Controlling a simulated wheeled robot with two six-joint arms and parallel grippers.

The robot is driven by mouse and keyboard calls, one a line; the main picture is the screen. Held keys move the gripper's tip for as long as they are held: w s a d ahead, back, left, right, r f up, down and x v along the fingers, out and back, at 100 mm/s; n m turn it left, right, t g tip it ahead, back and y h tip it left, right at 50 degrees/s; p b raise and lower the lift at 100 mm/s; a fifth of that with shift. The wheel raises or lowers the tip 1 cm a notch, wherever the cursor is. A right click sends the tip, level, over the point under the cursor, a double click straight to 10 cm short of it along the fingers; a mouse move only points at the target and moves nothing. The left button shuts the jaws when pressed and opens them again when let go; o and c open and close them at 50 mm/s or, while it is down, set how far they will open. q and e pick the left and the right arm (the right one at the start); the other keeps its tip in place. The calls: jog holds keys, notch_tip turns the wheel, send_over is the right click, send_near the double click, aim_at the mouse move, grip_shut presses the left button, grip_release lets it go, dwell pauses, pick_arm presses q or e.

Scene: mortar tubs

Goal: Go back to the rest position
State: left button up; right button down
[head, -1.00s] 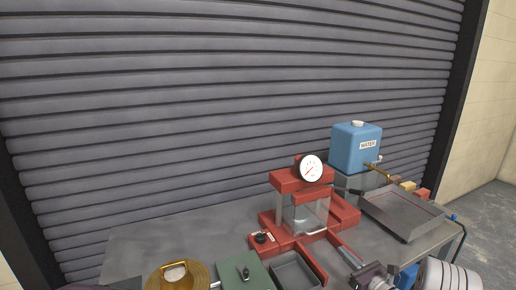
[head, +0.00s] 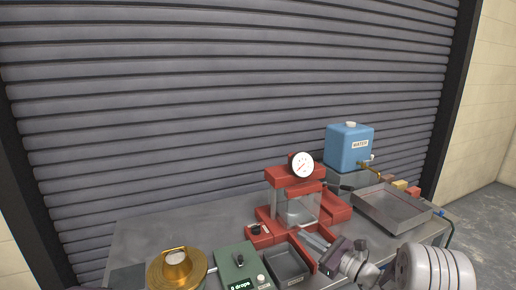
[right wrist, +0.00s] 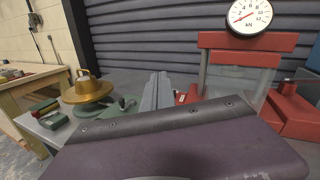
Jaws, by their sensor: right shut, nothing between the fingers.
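My right gripper (head: 308,240) is shut and empty. In the head view it comes in from the lower right, over the front of the bench, with its fingers pointing left and away. The fingers also show, pressed together, in the right wrist view (right wrist: 156,90). In the head view they are in front of the red press (head: 290,210), near the grey tray (head: 288,265); I cannot tell whether they touch anything. My left gripper is not in view.
On the bench (head: 190,225) are a brass flow-table-like piece (head: 177,268), a green box with a display (head: 240,265), a blue water tank (head: 349,147) and a grey pan (head: 392,210). The press carries a round dial (head: 303,164). The bench's back left is clear.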

jog(key=s+a+n+g+y, duration=0.2)
jog(key=s+a+n+g, duration=0.4)
jog(key=a, duration=0.4)
jog(key=s+a+f+n+g+h, duration=0.2)
jog(key=s+n+g, duration=0.1)
jog(key=s, duration=0.5)
jog(key=s+a+f+n+g+h, duration=0.2)
jog(key=s+f+n+g, duration=0.1)
jog(key=s, duration=0.4)
jog(key=s+d+f+n+g+h, duration=0.2)
jog(key=s+d+f+n+h, duration=0.5)
jog(key=s, duration=0.3)
jog(key=w+d+f+n+t+h, duration=0.1)
jog(key=w+d+f+n+h, duration=0.1)
jog(key=d+n, duration=0.3)
jog(key=d+h, duration=0.1)
jog(key=d, duration=0.3)
jog(key=shift+w+d+n+t, duration=0.25)
jog(key=shift+d+n+t, duration=0.15)
